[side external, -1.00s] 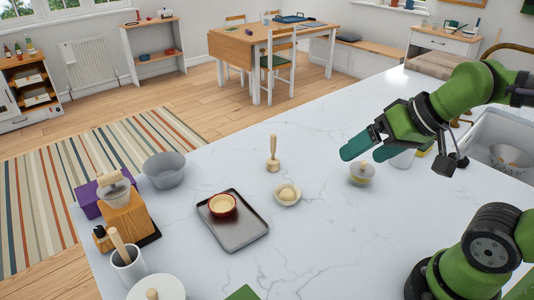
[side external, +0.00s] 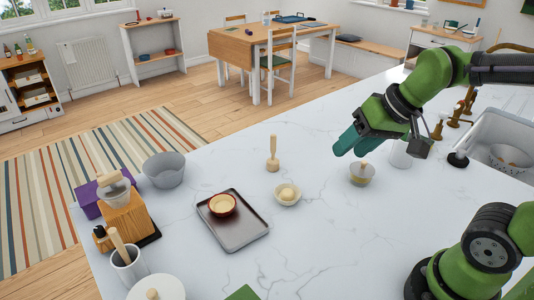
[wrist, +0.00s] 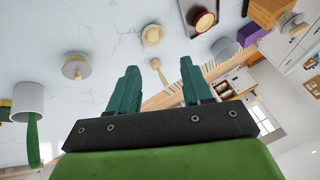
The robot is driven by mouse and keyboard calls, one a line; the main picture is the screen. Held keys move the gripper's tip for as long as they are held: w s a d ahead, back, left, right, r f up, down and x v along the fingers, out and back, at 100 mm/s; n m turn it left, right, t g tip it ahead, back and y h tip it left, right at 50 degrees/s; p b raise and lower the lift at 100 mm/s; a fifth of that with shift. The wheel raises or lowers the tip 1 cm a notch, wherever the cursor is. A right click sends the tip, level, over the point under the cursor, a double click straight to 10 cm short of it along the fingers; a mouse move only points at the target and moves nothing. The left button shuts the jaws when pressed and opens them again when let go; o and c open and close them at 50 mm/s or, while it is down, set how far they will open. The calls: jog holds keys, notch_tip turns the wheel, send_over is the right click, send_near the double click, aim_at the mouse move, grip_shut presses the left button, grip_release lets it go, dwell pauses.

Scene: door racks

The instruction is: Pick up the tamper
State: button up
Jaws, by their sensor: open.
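A wooden-handled tool with a round base (side external: 272,158) stands upright on the white counter, left of my gripper; it looks like the tamper, though I cannot be sure. My gripper (side external: 352,146) is open and empty, above the counter at the right. A small knobbed pot (side external: 362,176) stands just below my gripper, and also shows in the wrist view (wrist: 75,68).
A small bowl with a pale ball (side external: 288,193) and a dark tray (side external: 245,240) bearing a red bowl (side external: 222,206) lie left of the pot. A grey bowl (side external: 163,170) stands farther left. A white cup (side external: 401,155) stands right of my gripper. Counter between tool and pot is clear.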

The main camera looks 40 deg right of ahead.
jog(key=w+d+n+g, duration=0.1)
jog(key=w+d+g, duration=0.2)
jog(key=w, duration=1.1)
jog(key=n+g+h, duration=0.2)
jog(key=n, duration=0.1)
send_near(273, 135)
jog(key=f, duration=0.7)
jog(key=shift+w+d, duration=0.25)
jog(key=shift+d, duration=0.15)
jog(key=shift+w+a+f, duration=0.15)
jog(key=shift+f, duration=1.2)
jog(key=shift+w+a+f, duration=0.1)
jog(key=shift+w+f, duration=0.05)
jog(key=shift+f, duration=1.2)
grip_shut()
jog(key=shift+r, duration=0.1)
